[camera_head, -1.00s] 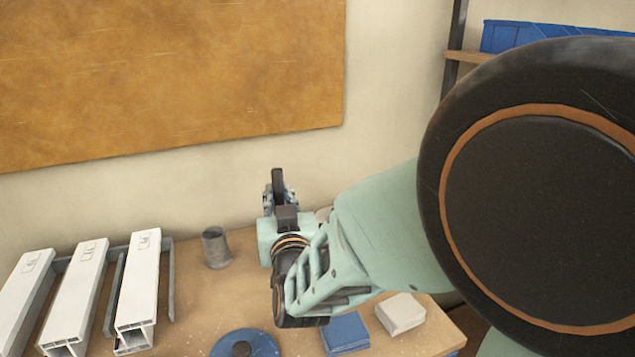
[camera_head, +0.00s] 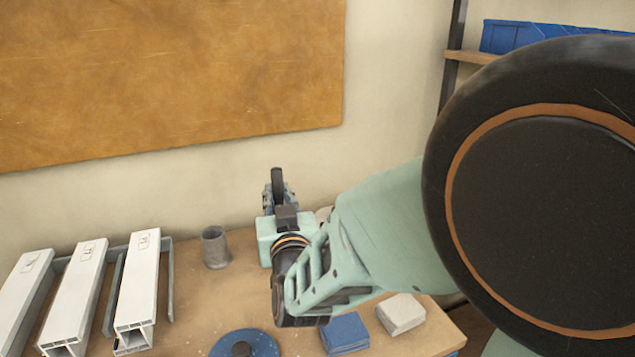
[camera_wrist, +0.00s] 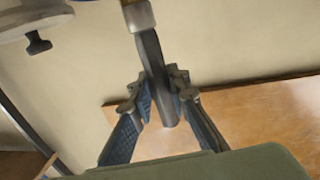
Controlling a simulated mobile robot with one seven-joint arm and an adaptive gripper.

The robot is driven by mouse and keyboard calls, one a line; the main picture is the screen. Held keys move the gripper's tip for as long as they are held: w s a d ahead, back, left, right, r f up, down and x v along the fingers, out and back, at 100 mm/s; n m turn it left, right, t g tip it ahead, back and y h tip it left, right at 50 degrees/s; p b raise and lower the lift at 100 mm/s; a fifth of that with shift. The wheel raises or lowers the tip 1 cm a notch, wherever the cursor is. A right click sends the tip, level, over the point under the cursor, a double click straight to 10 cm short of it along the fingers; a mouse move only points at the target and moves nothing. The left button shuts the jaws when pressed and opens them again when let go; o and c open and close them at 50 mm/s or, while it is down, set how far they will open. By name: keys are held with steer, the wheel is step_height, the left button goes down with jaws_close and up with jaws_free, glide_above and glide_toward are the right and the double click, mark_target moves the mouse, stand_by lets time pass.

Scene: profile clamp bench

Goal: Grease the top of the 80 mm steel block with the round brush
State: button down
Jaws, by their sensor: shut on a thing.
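My gripper (camera_head: 277,192) is raised above the back of the bench, shut on a dark upright handle (camera_head: 278,177). In the wrist view my gripper's fingers (camera_wrist: 161,92) clasp this dark handle (camera_wrist: 151,55). It bears a metal ferrule (camera_wrist: 140,16) at the top edge, with a bit of tan above it. This looks like the brush; its bristles are mostly cut off by the frame, so I cannot tell if they are round. I cannot pick out the 80 mm steel block in either view; my arm hides part of the bench.
White profiles (camera_head: 141,275) lie in a grey rack at the left. A grey cup (camera_head: 215,247) stands left of my gripper. A blue disc (camera_head: 266,346) with a dark knob, a blue pad (camera_head: 345,334) and a whitish pad (camera_head: 401,313) are at the front. Bench is bare around the cup.

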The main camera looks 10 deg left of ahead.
mark_target(277, 170)
steer(key=shift+r+p, duration=1.75)
steer(key=shift+r, duration=1.65)
